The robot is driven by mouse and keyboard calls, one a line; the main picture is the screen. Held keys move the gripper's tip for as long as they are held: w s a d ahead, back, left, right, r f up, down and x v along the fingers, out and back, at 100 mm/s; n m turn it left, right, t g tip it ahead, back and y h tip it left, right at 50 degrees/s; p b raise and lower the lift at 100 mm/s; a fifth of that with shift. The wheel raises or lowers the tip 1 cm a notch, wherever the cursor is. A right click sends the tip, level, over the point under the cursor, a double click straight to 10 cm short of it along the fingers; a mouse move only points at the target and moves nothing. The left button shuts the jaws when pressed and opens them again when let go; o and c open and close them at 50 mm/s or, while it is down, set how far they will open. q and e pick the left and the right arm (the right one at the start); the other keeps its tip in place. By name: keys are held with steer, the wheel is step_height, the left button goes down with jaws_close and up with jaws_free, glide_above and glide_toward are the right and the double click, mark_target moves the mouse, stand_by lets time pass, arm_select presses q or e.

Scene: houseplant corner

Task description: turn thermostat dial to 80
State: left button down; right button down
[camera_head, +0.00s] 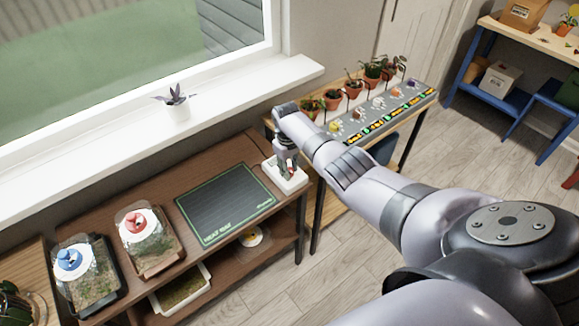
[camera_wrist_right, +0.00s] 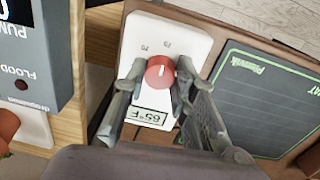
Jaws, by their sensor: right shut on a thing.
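The white thermostat (camera_head: 296,184) sits at the right end of the brown bench, beside the heat mat; it also shows in the right wrist view (camera_wrist_right: 192,38). Its red round dial (camera_wrist_right: 160,72) has a pale pointer mark, with small numbers on the white face around it. A small display (camera_wrist_right: 148,116) reads 65°F, turned in the picture. My right gripper (camera_wrist_right: 159,76) is shut on the dial, one finger on each side of it. In the head view the right gripper (camera_head: 288,166) is over the thermostat and mostly hides the dial. My left gripper is not in view.
A dark heat mat (camera_head: 222,202) lies left of the thermostat. Terrariums with a red-knobbed lid (camera_head: 136,221) and a blue-knobbed lid (camera_head: 70,260) stand farther left. A grey control panel (camera_head: 376,112) and potted plants (camera_head: 352,84) stand close by on the right-hand table.

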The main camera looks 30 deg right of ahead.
steer(key=m, duration=0.5)
steer(key=shift+m, duration=0.3)
steer(key=shift+w+m, duration=0.1)
steer(key=shift+m, duration=2.1)
steer(key=c, duration=1.3)
jaws_free()
steer(key=shift+r, duration=0.15)
step_height(320, 180, up, 12)
steer(key=shift+w+a, duration=0.15)
steer(key=shift+a, duration=0.05)
